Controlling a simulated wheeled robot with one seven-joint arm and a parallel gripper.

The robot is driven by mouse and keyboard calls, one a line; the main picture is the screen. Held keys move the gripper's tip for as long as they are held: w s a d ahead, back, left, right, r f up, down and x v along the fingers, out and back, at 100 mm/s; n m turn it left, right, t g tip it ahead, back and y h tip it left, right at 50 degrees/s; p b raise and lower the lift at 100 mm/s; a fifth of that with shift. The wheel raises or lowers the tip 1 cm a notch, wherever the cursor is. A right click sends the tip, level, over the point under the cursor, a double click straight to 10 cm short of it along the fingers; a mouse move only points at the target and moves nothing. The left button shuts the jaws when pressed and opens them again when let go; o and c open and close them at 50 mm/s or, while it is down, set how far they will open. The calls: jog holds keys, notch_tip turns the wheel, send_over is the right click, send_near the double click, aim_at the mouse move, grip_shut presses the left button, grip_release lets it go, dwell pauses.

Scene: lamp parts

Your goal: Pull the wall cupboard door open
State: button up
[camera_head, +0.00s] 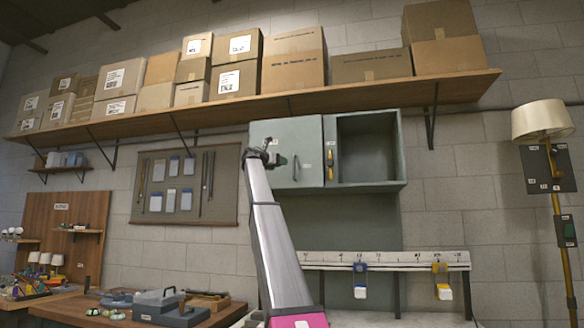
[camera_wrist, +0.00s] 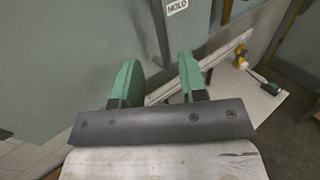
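The grey-green wall cupboard (camera_head: 366,187) hangs under the long shelf in the head view. Its flat door (camera_head: 312,140) covers the left part and looks shut; the right part is an open compartment. A dark vertical bar handle (camera_head: 295,168) is on the door. My gripper (camera_head: 277,160) is up at the door, just left of the handle in the head view. In the wrist view my gripper (camera_wrist: 158,85) has its two green fingers apart. The handle (camera_wrist: 160,30) runs down between them in the picture. I cannot tell whether either finger touches it.
A long shelf (camera_head: 270,107) of cardboard boxes runs above the cupboard. A yellow-handled tool (camera_head: 331,165) hangs at the compartment's left side. A white rail (camera_head: 385,259) with blue and yellow holders is below. A floor lamp (camera_head: 541,120) stands at right.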

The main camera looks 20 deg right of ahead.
send_over(294, 176)
jog(key=shift+w, duration=0.35)
grip_shut()
